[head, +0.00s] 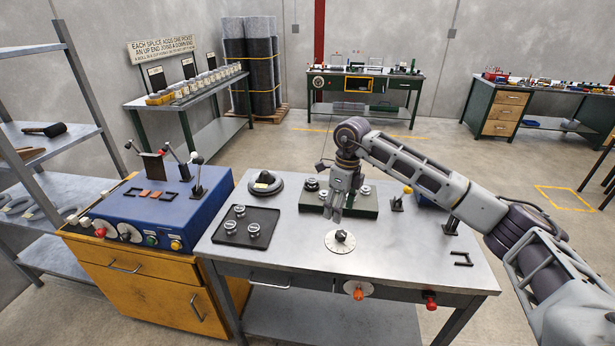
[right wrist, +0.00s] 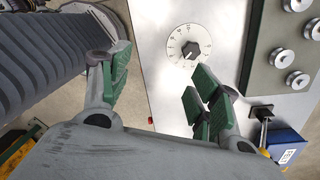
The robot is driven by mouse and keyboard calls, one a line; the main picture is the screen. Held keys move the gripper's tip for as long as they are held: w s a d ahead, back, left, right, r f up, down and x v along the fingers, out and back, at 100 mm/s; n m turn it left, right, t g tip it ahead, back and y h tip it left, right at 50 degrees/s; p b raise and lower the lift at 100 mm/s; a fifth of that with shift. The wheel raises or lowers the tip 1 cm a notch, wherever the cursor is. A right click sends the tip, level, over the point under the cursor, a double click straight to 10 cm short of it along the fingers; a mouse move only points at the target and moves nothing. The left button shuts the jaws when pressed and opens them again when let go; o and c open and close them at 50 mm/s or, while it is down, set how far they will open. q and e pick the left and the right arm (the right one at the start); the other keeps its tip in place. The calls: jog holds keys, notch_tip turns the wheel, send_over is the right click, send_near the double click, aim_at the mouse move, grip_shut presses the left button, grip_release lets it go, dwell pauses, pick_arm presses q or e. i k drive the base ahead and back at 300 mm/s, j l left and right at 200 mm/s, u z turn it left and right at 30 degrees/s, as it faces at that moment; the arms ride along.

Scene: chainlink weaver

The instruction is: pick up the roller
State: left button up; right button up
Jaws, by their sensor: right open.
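Small silver rollers sit in two places in the head view. Three rollers (head: 230,227) stand on a black tray (head: 262,240) at the left of the steel table. More rollers (head: 311,184) sit on a dark green block (head: 368,212) near the table's middle, and several of these rollers (right wrist: 283,58) show on the green block (right wrist: 258,75) in the right wrist view. My right gripper (head: 337,207) points down in front of the block, partly hiding it. In the right wrist view the gripper (right wrist: 158,92) is open and empty, its green-padded fingers apart. My left gripper is out of view.
A white dial with a black knob (head: 341,241) is on the tabletop near the gripper; the dial also shows in the right wrist view (right wrist: 188,43). A black ring-shaped item (head: 265,185) lies behind the tray. A blue lever machine (head: 150,215) stands left. The front-centre tabletop is mostly clear.

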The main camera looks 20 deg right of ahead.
aim_at(311, 182)
jog(key=i, duration=1.1)
